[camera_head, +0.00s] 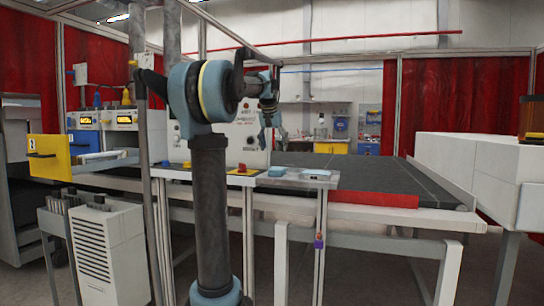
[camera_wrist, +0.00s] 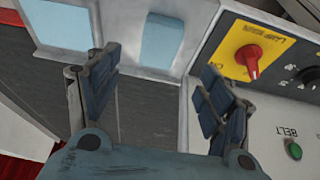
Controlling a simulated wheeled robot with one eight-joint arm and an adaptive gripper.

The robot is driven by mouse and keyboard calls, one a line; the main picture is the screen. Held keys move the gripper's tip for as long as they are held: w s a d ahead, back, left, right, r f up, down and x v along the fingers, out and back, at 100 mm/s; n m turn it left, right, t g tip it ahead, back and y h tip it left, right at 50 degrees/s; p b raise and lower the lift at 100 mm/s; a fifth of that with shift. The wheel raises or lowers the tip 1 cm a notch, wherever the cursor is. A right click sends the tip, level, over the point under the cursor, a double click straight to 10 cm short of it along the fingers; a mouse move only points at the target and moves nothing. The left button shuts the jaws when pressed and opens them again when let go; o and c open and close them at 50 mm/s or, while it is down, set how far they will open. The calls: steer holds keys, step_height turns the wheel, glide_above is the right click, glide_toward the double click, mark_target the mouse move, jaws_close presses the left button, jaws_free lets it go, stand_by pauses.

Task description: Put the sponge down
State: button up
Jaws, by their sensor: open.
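The sponge is a light blue block. In the head view the sponge (camera_head: 278,171) lies on the narrow ledge beside the control panel. In the wrist view the sponge (camera_wrist: 163,38) rests on the pale ledge beyond my fingertips, between a shallow tray and the yellow switch plate. My gripper (camera_head: 270,118) is raised above the ledge in the head view. In the wrist view my gripper (camera_wrist: 158,85) has its two dark blue fingers wide apart, with nothing between them. The sponge is clear of both fingers.
A pale blue tray (camera_head: 316,175) lies right of the sponge. The yellow plate with a red rotary switch (camera_wrist: 252,62) and a green BELT button (camera_wrist: 294,151) are close to my right finger. The dark conveyor belt (camera_head: 345,177) stretches behind the ledge.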

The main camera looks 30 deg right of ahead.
steer(key=shift+a+r, duration=0.1)
steer(key=shift+r, duration=0.1)
steer(key=s+a+f+n+y, duration=0.1)
steer(key=s+a+f+n, duration=0.15)
steer(key=a+f, duration=0.5)
steer(key=s+a+f+n, duration=0.1)
steer(key=s+a+f, duration=0.3)
steer(key=a, duration=0.7)
steer(key=s+a+f+n+y, duration=0.1)
steer(key=s+a+f+n, duration=0.15)
steer(key=a+f, duration=0.45)
steer(key=s+a+f+n, duration=0.2)
steer(key=s+a+f, duration=0.6)
steer(key=f, duration=0.3)
steer(key=s+a+f+n+y, duration=0.1)
steer(key=s+a+f+n, duration=0.1)
steer(key=s+a+f, duration=0.6)
steer(key=s+f, duration=0.3)
steer(key=shift+f+g, duration=0.2)
steer(key=shift+g, duration=0.1)
steer(key=shift+w+f, duration=0.2)
steer(key=shift+w, duration=0.25)
